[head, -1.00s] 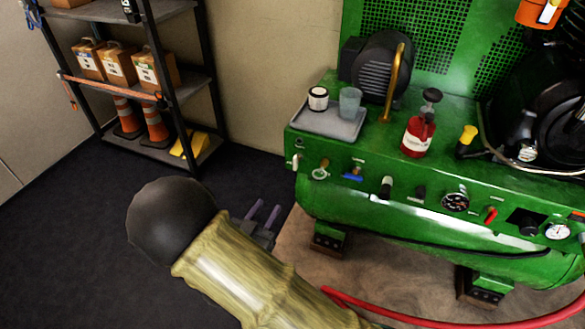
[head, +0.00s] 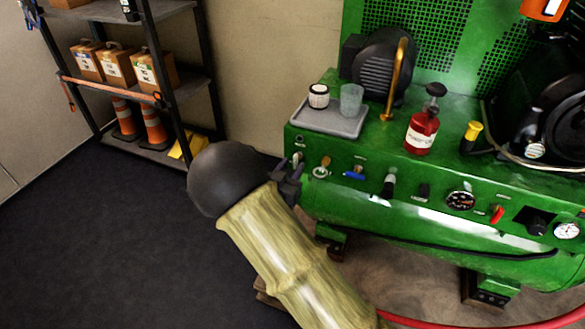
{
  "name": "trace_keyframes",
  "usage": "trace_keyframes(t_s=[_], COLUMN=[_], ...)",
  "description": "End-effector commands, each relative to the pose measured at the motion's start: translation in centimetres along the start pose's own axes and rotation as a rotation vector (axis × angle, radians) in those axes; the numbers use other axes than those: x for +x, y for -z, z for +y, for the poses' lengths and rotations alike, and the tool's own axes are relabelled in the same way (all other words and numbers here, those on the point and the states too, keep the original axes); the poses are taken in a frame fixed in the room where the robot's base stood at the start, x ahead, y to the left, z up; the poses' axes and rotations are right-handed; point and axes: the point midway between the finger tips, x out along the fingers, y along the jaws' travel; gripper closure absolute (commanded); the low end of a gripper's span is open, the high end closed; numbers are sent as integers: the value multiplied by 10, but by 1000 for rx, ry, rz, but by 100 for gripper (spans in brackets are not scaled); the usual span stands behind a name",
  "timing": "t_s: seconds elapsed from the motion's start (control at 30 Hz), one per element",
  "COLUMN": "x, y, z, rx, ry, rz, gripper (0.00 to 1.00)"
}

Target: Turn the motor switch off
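The green machine (head: 330,150) has a row of controls along its front panel. From left to right I see a small pale toggle (head: 298,158), a brass valve (head: 322,166), a blue-handled valve (head: 354,172), a black-and-white lever (head: 388,186), a black switch (head: 424,191), a red lever (head: 497,214) and a black knob (head: 538,228). No label is readable, so I cannot tell which is the motor switch. My gripper (head: 289,170) is at the panel's left end, close to the pale toggle. My arm partly hides it, and finger gap and contact are unclear.
A grey tray (head: 330,125) with a jar and a cup, and a red bottle (head: 422,125), stand on top. Gauges (head: 461,200) sit among the controls. A red hose (head: 450,323) lies below. A shelf (head: 182,92) stands at the back left; the floor at left is clear.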

Motion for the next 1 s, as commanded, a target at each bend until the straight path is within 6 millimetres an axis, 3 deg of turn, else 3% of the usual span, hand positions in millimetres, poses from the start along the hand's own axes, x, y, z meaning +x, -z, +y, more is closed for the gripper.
trace_keyframes(t_s=[0.13,0.4,0.57,0.6,1.0], x=[11,12,11,11,11], y=[0,0,0,0,-1], z=[0,0,0,0,0], rx=[1,0,0,0,35], ry=[0,1,1,1,1], rz=[0,0,0,0,0], gripper=[66,66,98,100,100])
